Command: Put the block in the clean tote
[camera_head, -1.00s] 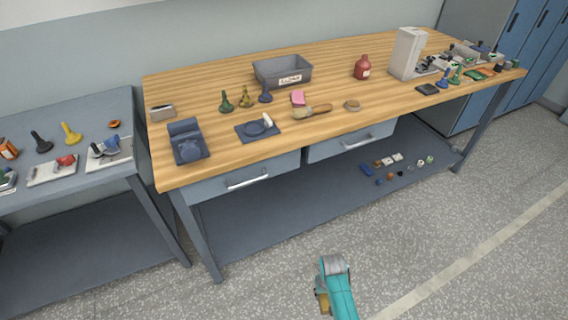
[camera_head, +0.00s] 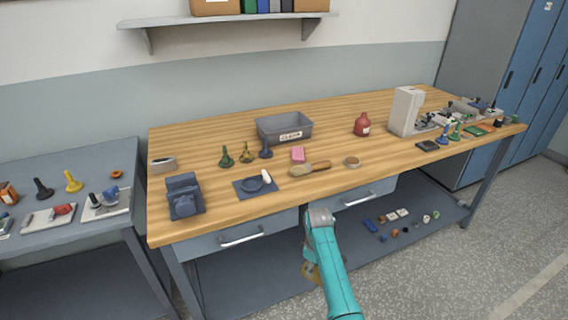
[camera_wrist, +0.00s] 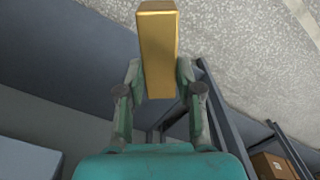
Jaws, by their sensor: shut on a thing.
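My gripper (camera_wrist: 158,98) is shut on a yellow-gold block (camera_wrist: 158,45), which stands out between the two fingers in the wrist view. In the head view the block (camera_head: 311,272) shows partly beside my teal arm, below and in front of the bench's front edge. The clean tote (camera_head: 284,131) is a grey open bin with a white label, at the back of the wooden bench. Its inside looks empty from here. The gripper is apart from the tote, lower and nearer to me.
The wooden bench (camera_head: 215,140) holds bobbins (camera_head: 246,153), a pink block (camera_head: 298,154), a brush (camera_head: 310,169), a red bottle (camera_head: 362,124) and a grey machine (camera_head: 406,111). Drawers and a lower shelf (camera_head: 350,245) are under it. A grey side table (camera_head: 60,165) stands left.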

